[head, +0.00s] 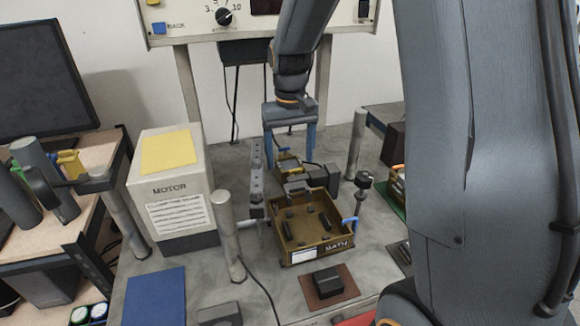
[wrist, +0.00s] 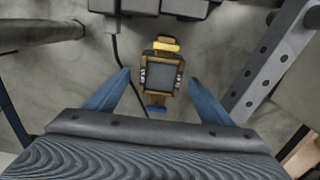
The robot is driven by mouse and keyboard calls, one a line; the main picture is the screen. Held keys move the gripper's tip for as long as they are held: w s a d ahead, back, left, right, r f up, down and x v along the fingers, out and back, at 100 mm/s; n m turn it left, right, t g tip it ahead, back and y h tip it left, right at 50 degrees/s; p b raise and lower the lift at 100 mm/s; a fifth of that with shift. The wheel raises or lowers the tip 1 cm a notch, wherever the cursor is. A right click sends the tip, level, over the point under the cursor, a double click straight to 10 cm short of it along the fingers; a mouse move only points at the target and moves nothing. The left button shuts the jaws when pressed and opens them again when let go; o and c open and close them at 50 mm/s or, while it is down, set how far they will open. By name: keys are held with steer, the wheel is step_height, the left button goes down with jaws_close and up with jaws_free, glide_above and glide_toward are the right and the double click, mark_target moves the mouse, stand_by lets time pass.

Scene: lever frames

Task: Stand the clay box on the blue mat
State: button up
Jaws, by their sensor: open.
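The blue mat (head: 155,297) lies flat at the front left of the grey bench, and its visible part is bare. A small dark box (head: 328,280) sits on a clay-brown mat (head: 347,287) at the front. I cannot tell for sure which thing is the clay box. My gripper (head: 290,150) is open and points down at the back of the bench, well away from both mats. In the wrist view, a small yellow-brown device with a grey face (wrist: 162,77) lies between and below the blue fingers (wrist: 160,80), with no contact visible.
A yellow-brown BATH tray (head: 318,250) holding dark pieces stands mid-bench. A MOTOR box (head: 172,188), a grey post (head: 229,238) and an upright perforated bar (head: 257,180) stand left of it. Another dark block (head: 220,314) sits at the front edge, right of the blue mat.

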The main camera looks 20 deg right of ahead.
mark_target(290, 165)
steer(key=shift+f+p, duration=0.6)
steer(key=shift+f, duration=1.3)
steer(key=shift+c, duration=0.3)
jaws_close()
steer(key=shift+r, duration=0.1)
step_height(290, 165, up, 12)
steer(key=b, duration=0.4)
steer(key=s+b, duration=0.3)
steer(key=s, duration=1.5)
steer(key=shift+b, duration=0.3)
